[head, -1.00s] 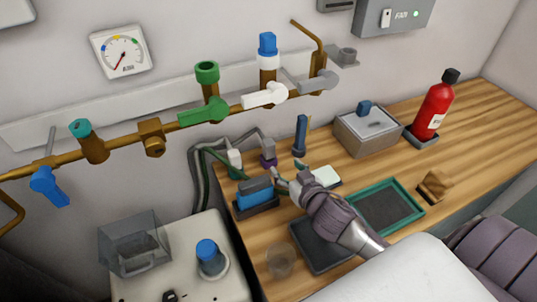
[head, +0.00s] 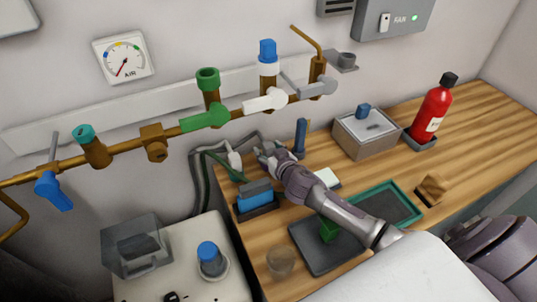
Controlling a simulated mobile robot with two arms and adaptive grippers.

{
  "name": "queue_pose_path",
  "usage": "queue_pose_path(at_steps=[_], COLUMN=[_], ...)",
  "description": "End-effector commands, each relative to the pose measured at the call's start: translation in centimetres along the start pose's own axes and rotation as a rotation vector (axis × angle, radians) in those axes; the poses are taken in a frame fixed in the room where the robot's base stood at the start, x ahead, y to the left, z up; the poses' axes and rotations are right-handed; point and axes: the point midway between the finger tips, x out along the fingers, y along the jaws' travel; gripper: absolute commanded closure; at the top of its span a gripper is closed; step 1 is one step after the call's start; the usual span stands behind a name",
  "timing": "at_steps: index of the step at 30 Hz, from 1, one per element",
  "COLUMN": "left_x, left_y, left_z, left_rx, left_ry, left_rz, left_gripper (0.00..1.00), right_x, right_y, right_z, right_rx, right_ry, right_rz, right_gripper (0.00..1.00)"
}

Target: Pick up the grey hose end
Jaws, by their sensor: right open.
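The grey hose (head: 245,137) curves along the wall at the back left of the wooden bench. Its end drops down to my right gripper (head: 268,153). The gripper is open, with its fingers around or right beside the hose end. The fingers mostly hide the end, so I cannot tell if they touch it. A white hose end (head: 235,161) on a green hose stands just left of the gripper. My left gripper is not in view.
A blue block in a dark holder (head: 256,200) is in front of the gripper. A blue upright piece (head: 300,138) stands close on its right. A grey box (head: 366,134) and a red extinguisher (head: 431,112) are farther right. Brass pipework with valves (head: 207,118) runs above.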

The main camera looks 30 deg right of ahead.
Motion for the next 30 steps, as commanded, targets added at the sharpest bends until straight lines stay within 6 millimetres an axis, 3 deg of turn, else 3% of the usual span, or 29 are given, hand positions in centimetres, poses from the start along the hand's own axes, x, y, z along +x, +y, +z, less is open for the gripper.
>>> queue_pose_path(at_steps=[7,18,30], left_x=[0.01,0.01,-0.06], left_y=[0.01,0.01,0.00], left_z=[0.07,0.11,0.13], left_rx=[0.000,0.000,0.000], left_ry=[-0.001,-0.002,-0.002], left_rz=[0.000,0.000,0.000], left_gripper=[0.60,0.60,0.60], right_x=[0.10,0.07,-0.06], right_y=[-0.03,-0.02,-0.02], right_z=[0.04,0.04,-0.63], right_rx=[0.000,0.000,-0.001], right_ry=[0.000,0.000,0.004], right_rz=[0.000,0.000,0.000], right_gripper=[0.41,1.00,1.00])
